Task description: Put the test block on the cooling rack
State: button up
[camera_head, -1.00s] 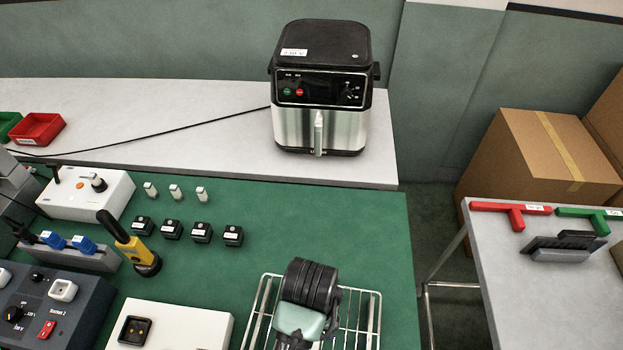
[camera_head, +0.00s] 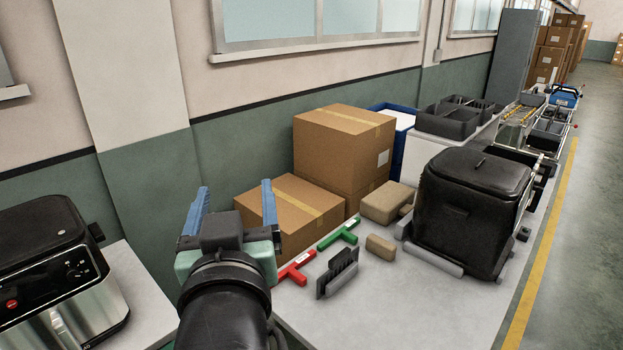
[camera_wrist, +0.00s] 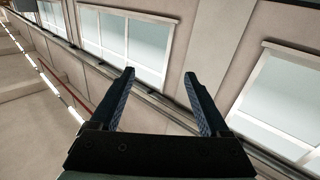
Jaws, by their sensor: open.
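My gripper (camera_head: 235,200) is open and empty in the head view, its two blue fingers pointing up. It is raised in front of the cardboard boxes and the near end of the right-hand table. The wrist view shows the same open fingers (camera_wrist: 159,76) with only wall and windows beyond. A small tan block (camera_head: 380,247) lies on that table, and a larger tan block (camera_head: 388,202) lies behind it. I cannot tell which, if either, is the test block. The wire rack of the earlier view is now out of frame.
A red T-shaped tool (camera_head: 296,268), a green one (camera_head: 338,236) and a dark brush-like tool (camera_head: 338,272) lie on the table. Cardboard boxes (camera_head: 335,150) stand behind. The fryer (camera_head: 60,275) is at left.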

jog(key=s+d+r+m+t+h, duration=0.1)
jog(key=s+d+r+t, duration=0.2)
jog(key=r, duration=0.4)
jog(key=s+d+r+m+t+h, duration=0.1)
jog(key=s+d+r+t, duration=0.2)
jog(key=r, duration=0.5)
jog(key=s+d+r+m+t+h, duration=0.1)
jog(key=s+d+r+t, duration=0.2)
jog(key=s+d+r, duration=0.2)
notch_tip(320, 180, up, 3)
jog(key=shift+s+r+t+h, duration=0.2)
jog(key=shift+t+h, duration=0.2)
